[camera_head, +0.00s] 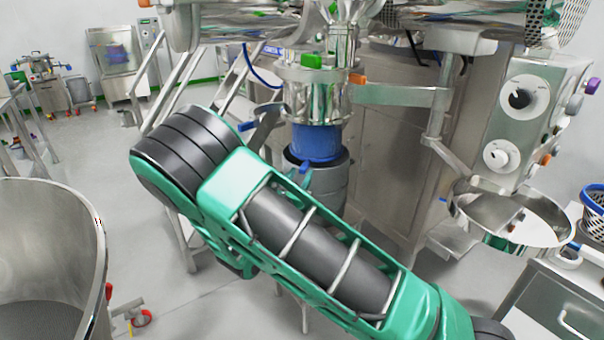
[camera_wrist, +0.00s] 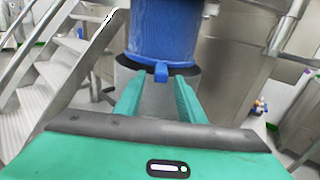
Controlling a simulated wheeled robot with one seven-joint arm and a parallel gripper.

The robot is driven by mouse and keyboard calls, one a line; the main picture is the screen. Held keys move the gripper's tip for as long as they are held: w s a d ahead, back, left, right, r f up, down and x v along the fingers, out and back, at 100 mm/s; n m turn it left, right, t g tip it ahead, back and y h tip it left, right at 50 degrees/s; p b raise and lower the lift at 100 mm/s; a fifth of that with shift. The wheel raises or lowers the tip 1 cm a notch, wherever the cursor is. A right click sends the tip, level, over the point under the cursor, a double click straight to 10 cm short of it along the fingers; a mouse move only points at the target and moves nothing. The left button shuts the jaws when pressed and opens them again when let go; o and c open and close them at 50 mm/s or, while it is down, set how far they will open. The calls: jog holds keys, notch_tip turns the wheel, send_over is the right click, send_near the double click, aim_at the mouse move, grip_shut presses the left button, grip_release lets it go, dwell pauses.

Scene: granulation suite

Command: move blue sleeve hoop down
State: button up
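The blue sleeve (camera_head: 316,142) hangs under the steel outlet in the head view, with a dark ring below it. In the wrist view the sleeve (camera_wrist: 165,32) fills the top middle. A small blue tab (camera_wrist: 161,72) sticks out at its lower edge, in front of the dark ring (camera_wrist: 190,70); it looks like part of the hoop. My gripper (camera_wrist: 157,88) points at the tab. Its two green fingers are apart, one on each side just below the tab, with a visible gap; neither appears to touch it. My arm largely hides the gripper in the head view.
Metal steps (camera_wrist: 55,85) stand left of the sleeve. A steel control box with knobs (camera_head: 540,100) and a round steel bowl (camera_head: 515,215) are at the right. A large steel vessel (camera_head: 50,240) stands at the lower left. Open floor lies between.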

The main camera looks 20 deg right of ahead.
jog(key=v, duration=0.6)
